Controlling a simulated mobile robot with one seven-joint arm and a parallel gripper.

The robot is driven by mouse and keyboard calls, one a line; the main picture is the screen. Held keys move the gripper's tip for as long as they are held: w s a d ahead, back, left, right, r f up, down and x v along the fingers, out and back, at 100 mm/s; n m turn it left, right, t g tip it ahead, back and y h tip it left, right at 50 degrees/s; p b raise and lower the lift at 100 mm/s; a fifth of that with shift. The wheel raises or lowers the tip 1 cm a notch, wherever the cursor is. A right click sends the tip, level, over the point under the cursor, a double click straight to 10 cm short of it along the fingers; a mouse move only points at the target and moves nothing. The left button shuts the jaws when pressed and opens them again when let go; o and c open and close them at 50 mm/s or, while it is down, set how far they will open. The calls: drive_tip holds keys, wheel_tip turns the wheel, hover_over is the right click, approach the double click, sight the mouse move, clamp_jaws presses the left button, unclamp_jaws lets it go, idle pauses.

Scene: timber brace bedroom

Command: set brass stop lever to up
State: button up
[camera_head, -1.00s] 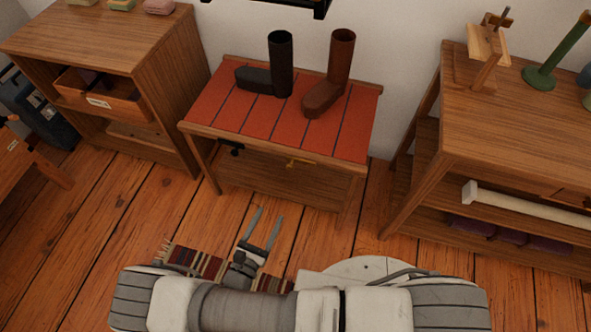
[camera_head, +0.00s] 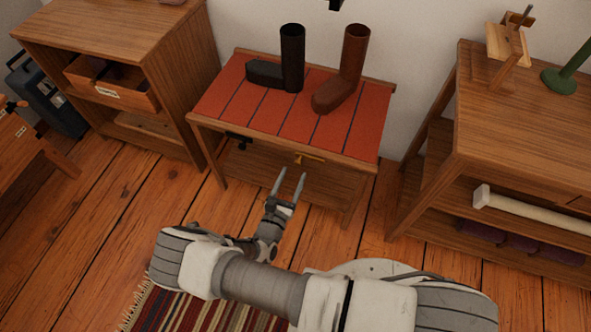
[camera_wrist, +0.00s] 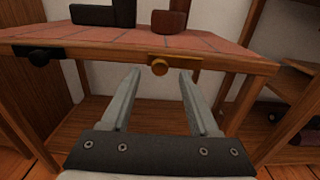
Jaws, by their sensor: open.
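The brass stop lever (camera_head: 309,158) is on the front edge of the red-topped bench (camera_head: 252,104), right of centre. In the head view it lies roughly level along the edge. In the wrist view the brass lever (camera_wrist: 159,66) shows as a round knob seen nearly end-on, so its tilt is hard to tell there. My gripper (camera_head: 290,178) is open and empty, in front of the bench and a little below and left of the lever. In the wrist view the lever appears between and just beyond the open fingertips (camera_wrist: 160,76), apart from them.
A black lever (camera_head: 238,141) sits on the same edge to the left. A black boot (camera_head: 291,62) and a brown boot (camera_head: 352,62) stand on the bench. Shelving units stand at left (camera_head: 175,80) and right (camera_head: 520,130). A striped rug (camera_head: 190,312) lies on the floor.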

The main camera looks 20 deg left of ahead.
sight(297, 165)
drive_tip(key=shift+w+d, duration=0.1)
drive_tip(key=shift+w, duration=1.5)
clamp_jaws()
